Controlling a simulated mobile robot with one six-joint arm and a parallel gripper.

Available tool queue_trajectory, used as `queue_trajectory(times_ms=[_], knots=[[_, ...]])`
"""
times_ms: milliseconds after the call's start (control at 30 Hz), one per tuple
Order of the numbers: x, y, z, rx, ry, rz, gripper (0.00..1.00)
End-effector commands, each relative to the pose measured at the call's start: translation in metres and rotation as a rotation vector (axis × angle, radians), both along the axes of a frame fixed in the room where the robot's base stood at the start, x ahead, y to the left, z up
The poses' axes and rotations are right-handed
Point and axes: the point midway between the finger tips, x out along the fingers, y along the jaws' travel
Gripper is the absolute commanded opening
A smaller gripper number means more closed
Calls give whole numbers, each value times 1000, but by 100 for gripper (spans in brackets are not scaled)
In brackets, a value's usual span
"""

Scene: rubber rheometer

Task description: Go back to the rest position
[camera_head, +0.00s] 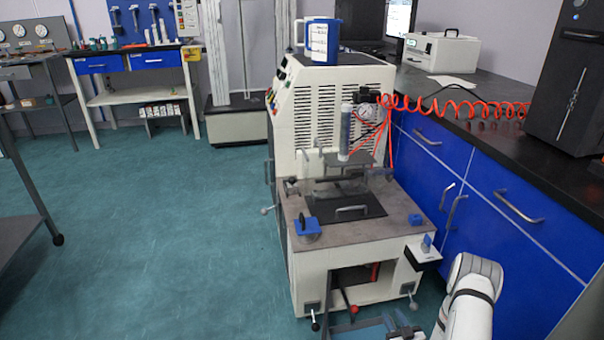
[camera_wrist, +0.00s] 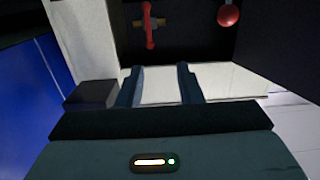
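The rheometer (camera_head: 308,262) is a white machine standing in the middle of the head view, with a worktop and a louvred back housing. My gripper (camera_head: 385,326) is low at the bottom edge of the head view, in front of the machine's lower opening, and partly cut off. In the wrist view my gripper (camera_wrist: 160,80) has its two fingers apart with nothing between them. Beyond the fingers are a red lever (camera_wrist: 149,30) and a red knob (camera_wrist: 228,15) in the dark opening. My white arm (camera_head: 472,300) comes in from the lower right.
A black-topped counter with blue cabinets (camera_head: 480,225) runs along the right, close to my arm. A red coiled hose (camera_head: 450,104) spans to the right. Green floor (camera_head: 170,240) is free on the left.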

Motion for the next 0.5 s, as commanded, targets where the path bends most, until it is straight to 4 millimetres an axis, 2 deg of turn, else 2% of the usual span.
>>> queue_trajectory(times_ms=[33, 167, 367, 467, 500], knots=[[6, -1, 13, -12, 10, 0, 33], [19, -3, 35, -44, 50, 5, 33], [43, -6, 83, -107, 130, 4, 33], [57, -7, 119, -147, 186, -3, 33], [62, -7, 138, -165, 213, -6, 33]])
